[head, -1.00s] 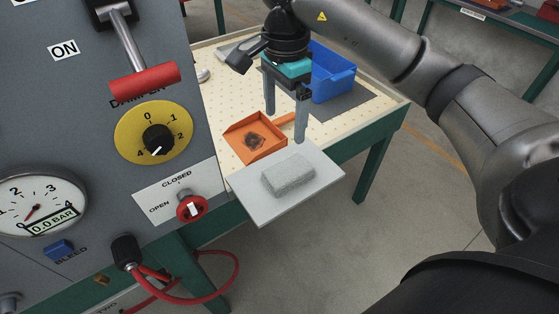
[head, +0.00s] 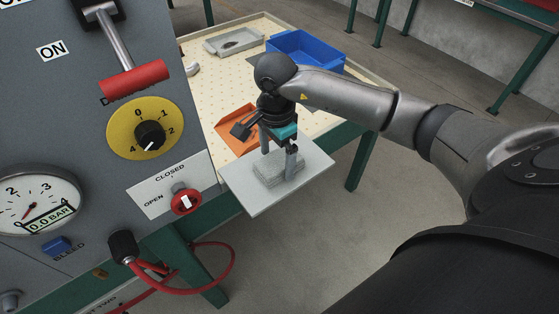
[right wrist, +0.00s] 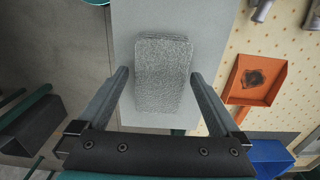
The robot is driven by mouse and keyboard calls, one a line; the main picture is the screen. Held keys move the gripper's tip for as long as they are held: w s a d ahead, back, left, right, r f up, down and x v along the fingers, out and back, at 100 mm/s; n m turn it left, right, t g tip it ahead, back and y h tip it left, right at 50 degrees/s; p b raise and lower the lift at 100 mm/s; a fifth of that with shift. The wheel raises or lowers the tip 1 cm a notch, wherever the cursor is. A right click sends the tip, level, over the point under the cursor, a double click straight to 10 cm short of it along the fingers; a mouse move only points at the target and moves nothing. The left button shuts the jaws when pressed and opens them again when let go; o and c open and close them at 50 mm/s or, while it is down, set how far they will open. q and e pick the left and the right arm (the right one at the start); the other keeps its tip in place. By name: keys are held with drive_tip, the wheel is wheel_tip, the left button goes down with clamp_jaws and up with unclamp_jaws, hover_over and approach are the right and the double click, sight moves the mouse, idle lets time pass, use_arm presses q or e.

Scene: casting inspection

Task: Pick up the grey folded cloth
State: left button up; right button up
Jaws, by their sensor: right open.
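The grey folded cloth (head: 268,178) lies on a light grey plate (head: 247,201) at the front corner of the worktable. In the right wrist view the cloth (right wrist: 163,66) is a speckled, rounded block. My right gripper (head: 279,160) is open, pointing down over the cloth. In the right wrist view its fingers (right wrist: 159,74) stand one on each side of the cloth, with a gap at each side. I cannot tell how far the tips are above the plate. The right finger hides part of the cloth in the head view. My left gripper is not in view.
An orange tray (right wrist: 277,94) with a dark patch inside lies beside the plate. A blue bin (head: 318,59) and a grey tray (head: 234,41) are farther back. The panel with a red-handled lever (head: 135,79) stands at the left. Open floor lies right of the table.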

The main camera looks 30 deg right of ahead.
drive_tip(key=shift+f, duration=0.7)
drive_tip(key=c, duration=1.2)
